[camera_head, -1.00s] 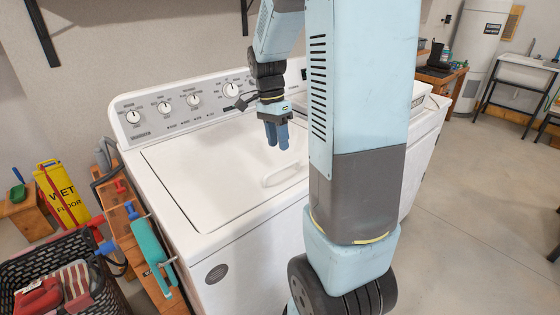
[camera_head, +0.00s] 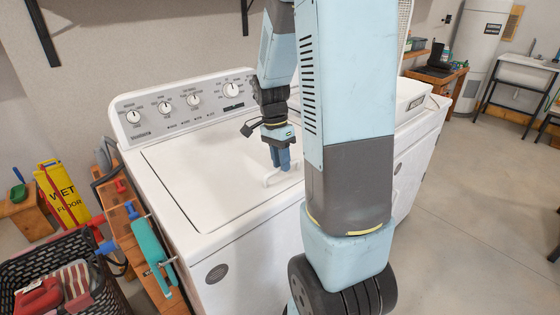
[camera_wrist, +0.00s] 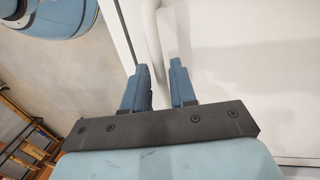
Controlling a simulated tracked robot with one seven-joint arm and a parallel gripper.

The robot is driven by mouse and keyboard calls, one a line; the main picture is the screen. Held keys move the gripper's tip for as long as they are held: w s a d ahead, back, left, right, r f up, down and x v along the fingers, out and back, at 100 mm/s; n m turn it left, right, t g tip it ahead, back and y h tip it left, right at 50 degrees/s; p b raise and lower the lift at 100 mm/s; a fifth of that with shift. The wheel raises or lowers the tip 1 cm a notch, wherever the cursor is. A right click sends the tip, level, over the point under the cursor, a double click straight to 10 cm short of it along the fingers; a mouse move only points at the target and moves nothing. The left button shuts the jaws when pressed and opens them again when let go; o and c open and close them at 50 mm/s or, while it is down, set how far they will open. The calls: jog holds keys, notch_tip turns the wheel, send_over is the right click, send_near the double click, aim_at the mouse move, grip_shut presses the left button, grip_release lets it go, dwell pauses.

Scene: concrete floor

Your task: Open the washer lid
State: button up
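The white washer (camera_head: 225,250) stands in front of me with its flat white lid (camera_head: 195,180) lying closed. A white handle (camera_head: 268,181) rises from the lid near its front right edge; part of it is hidden by my gripper. My gripper (camera_head: 281,162) points down right over the handle in the head view. In the wrist view, the two blue fingers of my gripper (camera_wrist: 161,68) are apart with nothing held between them. The curved handle (camera_wrist: 152,30) lies just beyond the fingertips, in line with the gap. I cannot tell whether they touch.
The washer's control panel (camera_head: 180,105) with knobs stands behind the lid. A second white appliance (camera_head: 415,150) is to the right, partly behind my arm. At left are a wooden rack (camera_head: 140,255), a dark basket (camera_head: 75,245) and a yellow wet-floor sign (camera_head: 62,195).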

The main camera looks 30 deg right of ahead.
grip_shut()
jog(key=shift+a, duration=0.1)
jog(key=shift+r, duration=0.1)
